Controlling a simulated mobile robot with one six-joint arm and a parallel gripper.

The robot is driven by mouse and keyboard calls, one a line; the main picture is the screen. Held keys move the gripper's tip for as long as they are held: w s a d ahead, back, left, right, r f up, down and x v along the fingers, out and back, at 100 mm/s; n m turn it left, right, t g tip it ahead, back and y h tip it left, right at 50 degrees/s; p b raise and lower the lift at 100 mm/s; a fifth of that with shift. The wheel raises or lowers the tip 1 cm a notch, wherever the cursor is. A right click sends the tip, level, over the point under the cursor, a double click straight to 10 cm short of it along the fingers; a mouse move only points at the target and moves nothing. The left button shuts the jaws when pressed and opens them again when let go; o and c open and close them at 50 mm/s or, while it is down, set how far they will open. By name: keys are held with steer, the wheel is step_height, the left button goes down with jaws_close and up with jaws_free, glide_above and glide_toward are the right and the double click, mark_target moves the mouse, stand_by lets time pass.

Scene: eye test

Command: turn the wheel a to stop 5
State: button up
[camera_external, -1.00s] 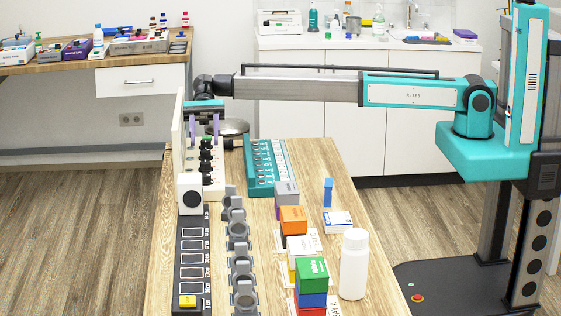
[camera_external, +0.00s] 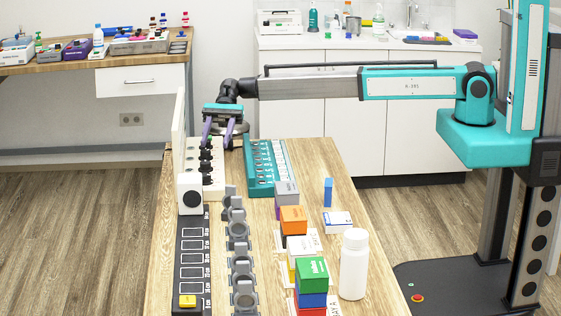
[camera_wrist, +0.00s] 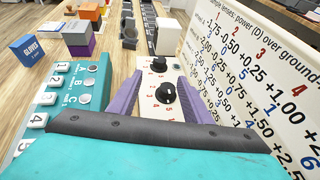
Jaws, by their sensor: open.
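Several black wheels stand in a row on a white panel (camera_external: 215,190) on the wooden table. In the wrist view, a near black wheel (camera_wrist: 166,94) and a farther one (camera_wrist: 159,64) show on the panel, with small red numbers around them. I cannot read which one is wheel a or where its pointer stands. My gripper (camera_external: 216,143) is over the far end of the row. Its purple fingers are open. In the wrist view, my gripper (camera_wrist: 160,76) has one finger on each side of the row, with nothing visibly held.
A tall white board (camera_wrist: 265,80) with printed numbers stands close on the right in the wrist view. A teal rack (camera_external: 260,170) with round buttons or caps is beside the panel. Coloured boxes (camera_external: 312,275), grey holders (camera_external: 240,262) and a white bottle (camera_external: 353,265) are nearer the camera.

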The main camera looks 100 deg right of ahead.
mark_target(205, 178)
steer(key=p+x, duration=0.3)
steer(key=x, duration=1)
steer(key=shift+w+a, duration=0.15)
steer(key=shift+a, duration=0.25)
steer(key=c, duration=1.1)
